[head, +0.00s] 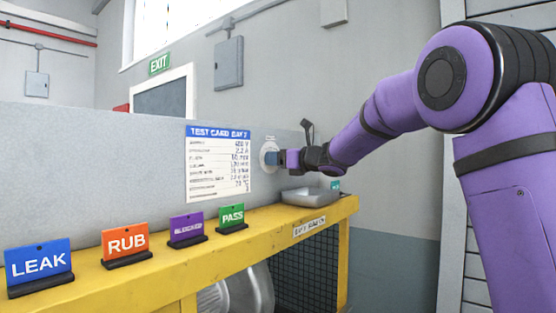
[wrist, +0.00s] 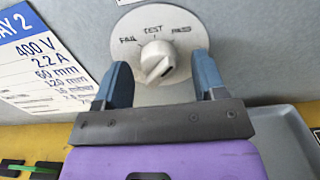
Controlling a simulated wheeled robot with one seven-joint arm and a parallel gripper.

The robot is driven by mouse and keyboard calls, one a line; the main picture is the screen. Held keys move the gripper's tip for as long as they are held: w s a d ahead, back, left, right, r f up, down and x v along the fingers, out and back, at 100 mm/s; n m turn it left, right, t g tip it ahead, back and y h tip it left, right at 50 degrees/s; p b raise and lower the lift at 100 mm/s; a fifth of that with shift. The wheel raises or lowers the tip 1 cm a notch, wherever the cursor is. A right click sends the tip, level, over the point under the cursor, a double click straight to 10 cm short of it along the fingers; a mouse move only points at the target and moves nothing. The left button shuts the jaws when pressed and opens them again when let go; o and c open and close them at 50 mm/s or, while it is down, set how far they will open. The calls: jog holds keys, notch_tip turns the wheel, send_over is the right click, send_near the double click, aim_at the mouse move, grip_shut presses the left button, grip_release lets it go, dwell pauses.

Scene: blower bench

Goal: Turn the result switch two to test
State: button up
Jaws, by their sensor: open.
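The result switch two (wrist: 157,52) is a white rotary knob on a round pale plate (wrist: 135,32) fixed to the grey panel. The plate is lettered FAIL at left, TEST at top and PASS at right. The knob has a dark mark on its face; which label it points to I cannot tell surely. My gripper (wrist: 161,78) is open, with one blue finger on each side of the knob's lower part and a gap visible on both sides. In the head view my gripper (head: 280,158) is at the plate (head: 268,151) and hides most of the switch.
A test card (head: 218,165) hangs left of the switch. A grey tray (head: 310,196) sits on the yellow bench (head: 270,222) below my gripper. LEAK (head: 38,264), RUB (head: 126,240), purple (head: 187,228) and PASS (head: 232,216) signs stand along the bench to the left.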

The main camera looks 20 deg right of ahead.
jog(key=shift+w+a, duration=0.1)
jog(key=shift+w, duration=0.05)
jog(key=c, duration=0.9)
jog(key=shift+n, duration=0.3)
jog(key=n, duration=0.8)
dwell(0.3)
